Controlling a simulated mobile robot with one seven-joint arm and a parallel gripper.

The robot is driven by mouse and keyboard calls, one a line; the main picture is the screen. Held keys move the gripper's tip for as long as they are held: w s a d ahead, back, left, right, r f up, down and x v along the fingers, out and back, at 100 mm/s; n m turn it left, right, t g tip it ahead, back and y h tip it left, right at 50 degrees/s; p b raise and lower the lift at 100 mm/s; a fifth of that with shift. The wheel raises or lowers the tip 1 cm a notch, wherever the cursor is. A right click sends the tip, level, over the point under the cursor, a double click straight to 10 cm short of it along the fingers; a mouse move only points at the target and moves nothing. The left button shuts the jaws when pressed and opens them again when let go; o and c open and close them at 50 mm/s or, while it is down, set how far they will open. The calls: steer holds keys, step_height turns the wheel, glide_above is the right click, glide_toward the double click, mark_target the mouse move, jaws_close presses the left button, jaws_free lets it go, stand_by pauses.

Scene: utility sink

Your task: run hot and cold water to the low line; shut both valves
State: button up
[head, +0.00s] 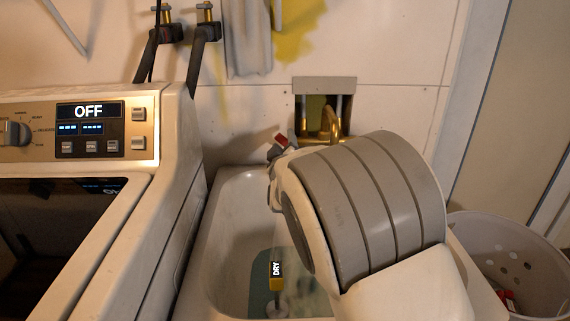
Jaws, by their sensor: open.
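The utility sink (221,232) is a white basin in the middle of the head view, with my arm across its right side. A yellow-and-black level marker (277,275) in it reads DRY, and the basin floor around it looks blue-green. A red valve handle (282,141) shows at the back rim. A brass faucet (329,123) stands in the wall recess behind my arm. My gripper (272,158) is mostly hidden behind my wrist; only grey parts show, close to the red handle. I cannot tell whether they touch. Any second valve handle is hidden.
A washing machine (176,170) with an OFF display (88,111) stands close on the left. A white perforated basket (513,258) with red things inside stands on the right. Hose taps (206,22) are on the wall at upper left.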

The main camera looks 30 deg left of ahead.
steer(key=p+v, duration=0.2)
steer(key=v, duration=1.1)
steer(key=shift+s, duration=0.15)
steer(key=shift+d, duration=0.15)
